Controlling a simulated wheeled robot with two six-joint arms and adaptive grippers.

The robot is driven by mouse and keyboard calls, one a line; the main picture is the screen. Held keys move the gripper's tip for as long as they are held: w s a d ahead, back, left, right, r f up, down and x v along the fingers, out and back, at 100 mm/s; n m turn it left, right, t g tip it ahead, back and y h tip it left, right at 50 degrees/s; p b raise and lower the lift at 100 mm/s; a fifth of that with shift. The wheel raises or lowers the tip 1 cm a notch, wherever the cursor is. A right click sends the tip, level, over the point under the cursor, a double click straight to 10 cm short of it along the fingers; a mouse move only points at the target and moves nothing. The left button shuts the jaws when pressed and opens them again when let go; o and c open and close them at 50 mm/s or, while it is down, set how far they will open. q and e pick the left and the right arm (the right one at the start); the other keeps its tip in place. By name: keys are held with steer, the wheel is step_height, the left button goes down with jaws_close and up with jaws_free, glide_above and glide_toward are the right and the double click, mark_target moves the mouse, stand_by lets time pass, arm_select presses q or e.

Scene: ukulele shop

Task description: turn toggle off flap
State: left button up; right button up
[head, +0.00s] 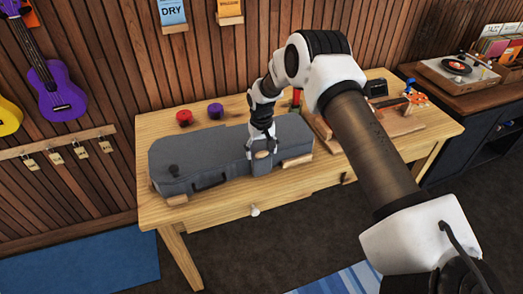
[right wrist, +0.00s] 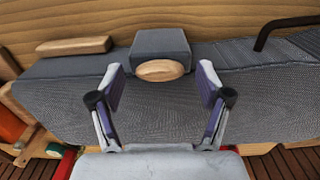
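A grey case (head: 210,148) lies on the wooden workbench. It fills much of the right wrist view (right wrist: 60,108). A grey flap (right wrist: 160,42) laps over the edge of the case. A pale oval wooden toggle (right wrist: 161,70) sits at the flap's end, its long side lying across the picture; it also shows in the head view (head: 262,154). My right gripper (head: 262,143) is over the case at the toggle. Its fingers (right wrist: 160,76) are spread and empty, one on each side of the toggle, with gaps between. My left gripper is not in view.
Wooden blocks (head: 298,160) sit against the case. A black handle (right wrist: 285,28) sticks out from the case. A record player (head: 458,69) stands on the dark cabinet at right.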

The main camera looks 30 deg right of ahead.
mark_target(262, 152)
steer(key=shift+r, duration=0.1)
step_height(262, 152, up, 12)
stand_by(0.5)
